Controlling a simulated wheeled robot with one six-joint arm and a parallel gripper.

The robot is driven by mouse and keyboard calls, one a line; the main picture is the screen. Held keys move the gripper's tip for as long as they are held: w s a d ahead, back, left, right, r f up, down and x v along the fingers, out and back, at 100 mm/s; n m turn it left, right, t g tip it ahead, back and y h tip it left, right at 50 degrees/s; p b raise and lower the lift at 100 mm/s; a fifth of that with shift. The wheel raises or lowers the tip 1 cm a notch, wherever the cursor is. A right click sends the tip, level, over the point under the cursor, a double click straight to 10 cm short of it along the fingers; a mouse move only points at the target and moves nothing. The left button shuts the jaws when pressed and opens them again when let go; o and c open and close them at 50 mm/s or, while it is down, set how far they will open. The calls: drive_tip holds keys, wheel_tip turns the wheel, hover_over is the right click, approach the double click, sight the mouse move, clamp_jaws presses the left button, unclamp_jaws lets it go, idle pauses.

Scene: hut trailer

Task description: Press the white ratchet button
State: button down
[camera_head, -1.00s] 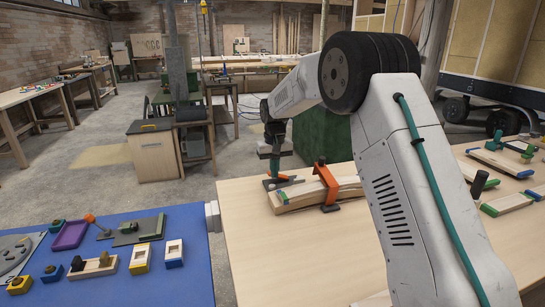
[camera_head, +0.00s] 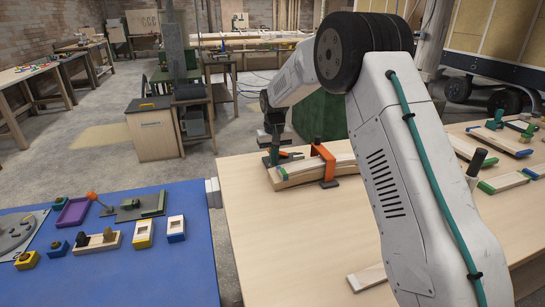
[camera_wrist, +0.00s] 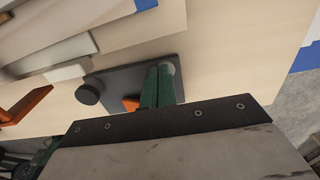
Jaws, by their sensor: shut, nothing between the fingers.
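A dark plate (camera_wrist: 125,78) lies on the wooden bench in the wrist view, with a dark round knob (camera_wrist: 88,91) on its left part. A pale round spot, perhaps the white button (camera_wrist: 169,67), shows at the tips of my gripper, mostly hidden by them. My gripper (camera_wrist: 160,72) is shut and empty, with its green fingers over the plate's right end. An orange part (camera_wrist: 130,103) is partly hidden beside the fingers. In the head view, my gripper (camera_head: 273,163) is at the left end of the wooden boards (camera_head: 310,170); I cannot tell whether it touches the button.
An orange clamp (camera_head: 324,163) stands over the boards, right of my gripper. A blue-topped table (camera_head: 120,275) with several small fixtures is at left. The bench (camera_head: 270,235) is clear in front, apart from a loose strip (camera_head: 367,279).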

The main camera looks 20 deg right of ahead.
drive_tip(key=shift+s+f, duration=0.25)
drive_tip(key=shift+f, duration=0.4)
drive_tip(key=shift+r, duration=0.1)
wheel_tip(320, 180, up, 15)
drive_tip(key=shift+w, duration=0.3)
drive_tip(key=shift+s, duration=0.1)
drive_tip(key=s+d+r, duration=0.1)
drive_tip(key=s, duration=2.4)
drive_tip(key=s+d+r+t, duration=0.1)
drive_tip(key=s+r, duration=0.1)
drive_tip(key=s, duration=2.3)
drive_tip(key=shift+s+d+r, duration=0.15)
drive_tip(key=shift+s, duration=0.2)
